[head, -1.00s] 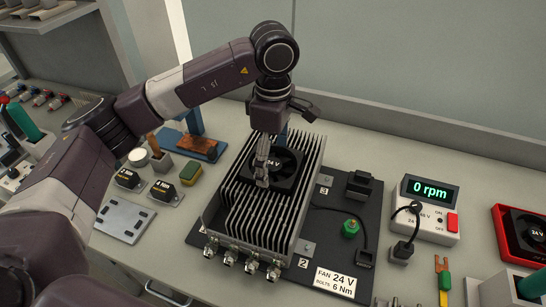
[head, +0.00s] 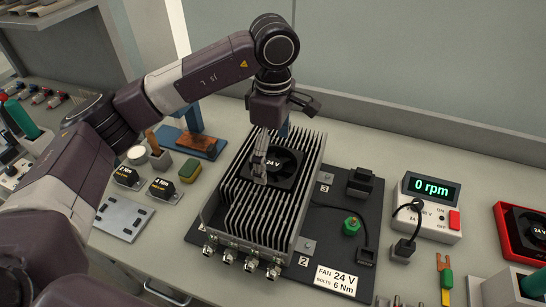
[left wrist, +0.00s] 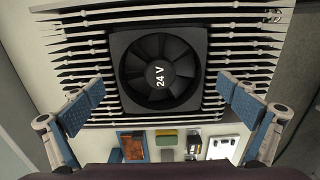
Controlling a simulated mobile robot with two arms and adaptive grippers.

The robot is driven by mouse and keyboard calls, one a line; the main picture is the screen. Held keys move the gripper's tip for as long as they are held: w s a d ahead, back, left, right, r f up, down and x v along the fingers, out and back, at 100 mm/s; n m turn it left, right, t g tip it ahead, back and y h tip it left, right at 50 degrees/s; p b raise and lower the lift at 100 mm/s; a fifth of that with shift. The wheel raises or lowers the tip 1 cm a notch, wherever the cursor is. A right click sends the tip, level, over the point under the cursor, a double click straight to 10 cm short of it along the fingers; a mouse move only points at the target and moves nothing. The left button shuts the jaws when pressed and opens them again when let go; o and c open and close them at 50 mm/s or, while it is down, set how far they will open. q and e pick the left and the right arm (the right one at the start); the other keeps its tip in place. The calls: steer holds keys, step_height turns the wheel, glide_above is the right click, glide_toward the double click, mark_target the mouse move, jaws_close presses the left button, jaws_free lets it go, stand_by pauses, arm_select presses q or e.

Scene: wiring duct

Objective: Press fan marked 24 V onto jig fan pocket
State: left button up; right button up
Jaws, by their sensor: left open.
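The black fan marked 24 V (head: 290,160) sits among the fins on top of the finned metal housing (head: 240,212), its label facing up. It also shows in the left wrist view (left wrist: 160,72), square in an opening between the fins. My left gripper (head: 260,170) is over the fan's left part in the head view and hides some of it. In the left wrist view, the two blue-padded fingers (left wrist: 162,90) stand wide apart, one to each side of the fan, with nothing between the pads. Whether they touch the fins cannot be told. My right gripper is not in view.
The housing stands on a dark board with a plate reading FAN 24 V, BOLTS 6 Nm (head: 336,281). A meter (head: 430,208) reads 0 rpm. A red tray (head: 522,235) with another fan is far right.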

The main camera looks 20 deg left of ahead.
mark_target(273, 164)
arm_select(q)
step_height(273, 164, up, 11)
stand_by(0.3)
steer(key=shift+f, duration=0.1)
stand_by(0.4)
